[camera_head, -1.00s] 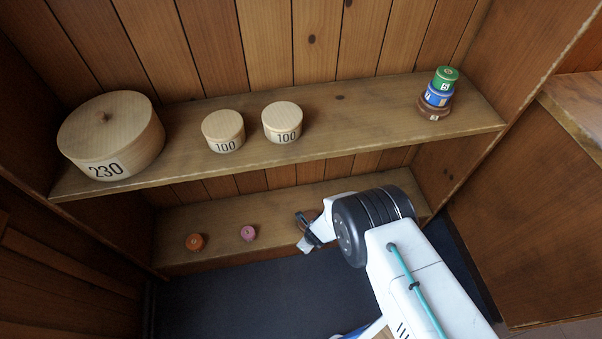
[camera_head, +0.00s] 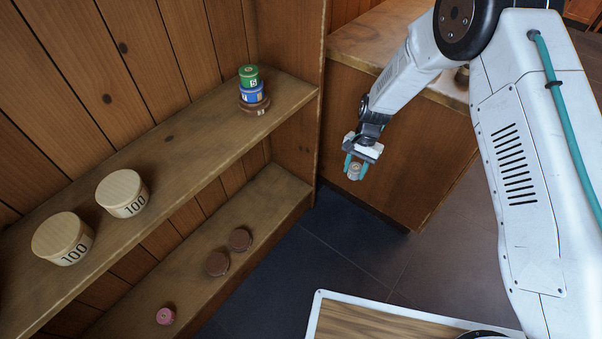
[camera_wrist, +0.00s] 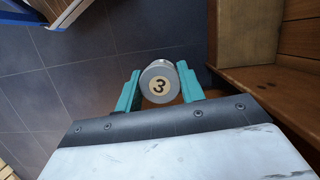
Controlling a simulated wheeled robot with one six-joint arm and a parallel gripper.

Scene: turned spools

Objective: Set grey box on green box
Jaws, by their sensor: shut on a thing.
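The grey box (camera_wrist: 159,84) is a small round grey spool with a "3" on its top, clasped between the teal fingers of my gripper (camera_wrist: 158,93) in the wrist view. In the head view my gripper (camera_head: 356,165) holds the grey box (camera_head: 354,173) in the air to the right of the shelf unit, over the dark floor. The green box (camera_head: 248,74), marked "5", is the top of a stack at the right end of the upper shelf. It sits on a blue box (camera_head: 251,92), which sits on a brown one (camera_head: 254,106).
Two pale round boxes marked 100 (camera_head: 122,193) (camera_head: 62,238) stand on the upper shelf (camera_head: 190,150). Two brown discs (camera_head: 240,240) (camera_head: 217,263) and a pink one (camera_head: 165,316) lie on the lower shelf. A wooden cabinet (camera_head: 420,140) stands right of the shelf unit. Above the stack is clear.

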